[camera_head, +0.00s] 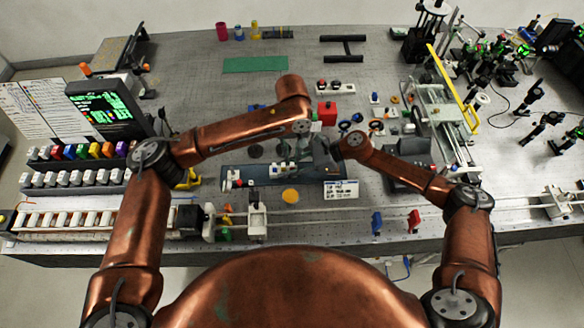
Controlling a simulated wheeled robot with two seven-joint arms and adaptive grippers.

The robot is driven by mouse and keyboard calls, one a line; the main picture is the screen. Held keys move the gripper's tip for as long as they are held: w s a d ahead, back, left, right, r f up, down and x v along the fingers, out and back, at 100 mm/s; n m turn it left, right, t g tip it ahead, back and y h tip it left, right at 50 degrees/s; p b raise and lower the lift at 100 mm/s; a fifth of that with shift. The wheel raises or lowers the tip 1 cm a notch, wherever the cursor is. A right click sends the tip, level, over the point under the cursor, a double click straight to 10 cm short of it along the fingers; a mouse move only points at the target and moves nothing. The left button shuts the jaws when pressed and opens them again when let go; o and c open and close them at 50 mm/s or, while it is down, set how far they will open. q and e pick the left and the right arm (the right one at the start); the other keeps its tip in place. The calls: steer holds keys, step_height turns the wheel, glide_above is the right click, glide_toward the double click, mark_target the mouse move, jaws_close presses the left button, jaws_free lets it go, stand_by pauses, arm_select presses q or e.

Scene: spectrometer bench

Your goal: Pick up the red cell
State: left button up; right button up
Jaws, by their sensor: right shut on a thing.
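Several red things show, and I cannot tell for sure which is the red cell. A small red piece (69,152) stands in the row of coloured pieces at the left. A larger red block (326,112) is at the middle, just beyond my grippers. Another red piece (414,220) is near the front edge. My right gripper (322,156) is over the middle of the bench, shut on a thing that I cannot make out. My left arm ends close by, and its gripper (308,140) is mostly hidden; its opening cannot be told.
A dark blue tray (262,181) with small parts lies just in front of the grippers, with a white label card (341,189). A long rail (330,213) runs along the front. Optics crowd the right. A green mat (255,64) lies at the back with free bench around it.

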mark_target(292, 165)
arm_select(q)
steer(key=f, duration=0.5)
steer(key=shift+s, duration=0.4)
steer(key=shift+c, duration=0.4)
jaws_close()
steer(key=shift+r, duration=0.1)
step_height(292, 165, up, 10)
arm_select(e)
steer(key=o, duration=0.9)
